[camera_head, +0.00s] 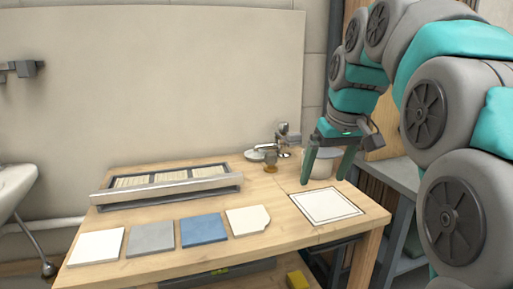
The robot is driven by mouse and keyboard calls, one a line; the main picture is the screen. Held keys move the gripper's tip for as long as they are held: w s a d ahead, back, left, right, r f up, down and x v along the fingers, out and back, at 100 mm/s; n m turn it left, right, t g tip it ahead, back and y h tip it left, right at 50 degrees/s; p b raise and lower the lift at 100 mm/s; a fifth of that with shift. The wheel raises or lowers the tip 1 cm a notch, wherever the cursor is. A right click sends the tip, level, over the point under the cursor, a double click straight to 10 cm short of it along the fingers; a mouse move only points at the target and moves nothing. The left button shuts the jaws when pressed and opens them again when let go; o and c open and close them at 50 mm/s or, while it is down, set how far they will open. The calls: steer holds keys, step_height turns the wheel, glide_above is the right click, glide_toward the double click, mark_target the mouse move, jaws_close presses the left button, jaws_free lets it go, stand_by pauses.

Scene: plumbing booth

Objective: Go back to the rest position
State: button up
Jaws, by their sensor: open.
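My gripper (323,182) is at the end of my grey and teal arm, which comes in from the right side of the view. Its two green fingers point down, apart and with nothing between them. They are over the right part of the wooden workbench (285,230), above or just behind a white square with a dark outline (326,206). I cannot tell the exact height of the fingertips above the bench.
On the bench lie a white tile (97,246), a grey tile (152,238), a blue tile (203,230) and a cut-cornered cream tile (248,220). Behind them is a rack with a metal bar (170,187).

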steer(key=s+f+m+g, duration=0.1)
steer(key=s+f+g, duration=0.1)
steer(key=s+f, duration=1.1)
steer(key=s+f+m+g+h, duration=0.1)
steer(key=s+f+g, duration=0.2)
steer(key=s+f, duration=1)
steer(key=s+d, duration=0.1)
steer(key=s, duration=0.4)
steer(key=shift+s+f+m, duration=0.25)
steer(key=shift+f+m, duration=0.15)
steer(key=shift+c, duration=0.4)
